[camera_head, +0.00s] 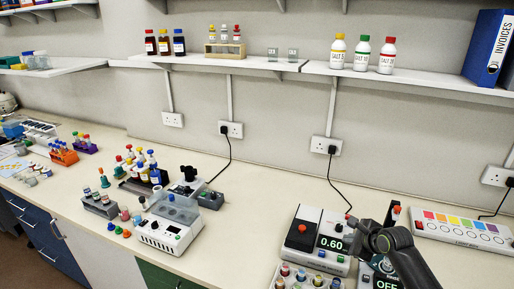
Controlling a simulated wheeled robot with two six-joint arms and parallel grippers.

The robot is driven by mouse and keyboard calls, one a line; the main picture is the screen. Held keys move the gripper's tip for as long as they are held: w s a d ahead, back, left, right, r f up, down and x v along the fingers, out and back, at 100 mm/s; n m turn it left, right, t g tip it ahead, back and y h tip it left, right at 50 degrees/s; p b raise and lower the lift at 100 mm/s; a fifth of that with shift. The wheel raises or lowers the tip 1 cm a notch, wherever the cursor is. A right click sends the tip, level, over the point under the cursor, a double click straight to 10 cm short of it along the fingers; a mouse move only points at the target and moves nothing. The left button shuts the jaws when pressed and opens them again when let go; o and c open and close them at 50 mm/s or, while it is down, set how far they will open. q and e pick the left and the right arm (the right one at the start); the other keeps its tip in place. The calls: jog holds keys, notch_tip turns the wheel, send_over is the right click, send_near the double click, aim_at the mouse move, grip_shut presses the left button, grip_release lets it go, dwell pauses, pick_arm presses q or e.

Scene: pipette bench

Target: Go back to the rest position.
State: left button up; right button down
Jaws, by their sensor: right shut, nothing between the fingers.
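My right arm comes in from the lower right. Its dark right gripper (352,222) is shut and empty, over the right side of the white device with a display reading 0.60 (302,240). Whether the fingertips touch the device cannot be told. My left gripper is not in view.
A second device with a display reading OFF (386,284) is partly hidden by my right arm. A vial rack (300,278) stands at the front edge. A white strip with coloured squares (462,230) lies at right. A white centrifuge-like box (172,222) stands left of centre. Bare bench (255,205) lies between.

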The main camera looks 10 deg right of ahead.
jog(key=s+a+f+n+g, duration=0.2)
jog(key=s+a+f+n, duration=0.25)
jog(key=s+n, duration=0.35)
jog(key=s+a+r+n+g+h, duration=0.1)
jog(key=s+a+n+g+h, duration=0.1)
jog(key=s+n, duration=0.95)
jog(key=s+a+n+g+h, duration=0.15)
jog(key=s+n, duration=0.35)
jog(key=s, duration=1.3)
notch_tip(320, 180, down, 32)
jog(key=d+g+b, duration=0.1)
jog(key=d+b, duration=0.1)
jog(key=b, duration=0.6)
jog(key=s+a+f+b, duration=0.1)
jog(key=s+f+b, duration=0.2)
jog(key=s+f, duration=0.4)
jog(key=s+f+g+b, duration=0.1)
jog(key=s+f+b, duration=0.2)
jog(key=s+f, duration=0.5)
notch_tip(320, 180, down, 8)
jog(key=shift+a+r+y, duration=0.1)
jog(key=shift+a+y, duration=0.3)
jog(key=shift+y, duration=0.05)
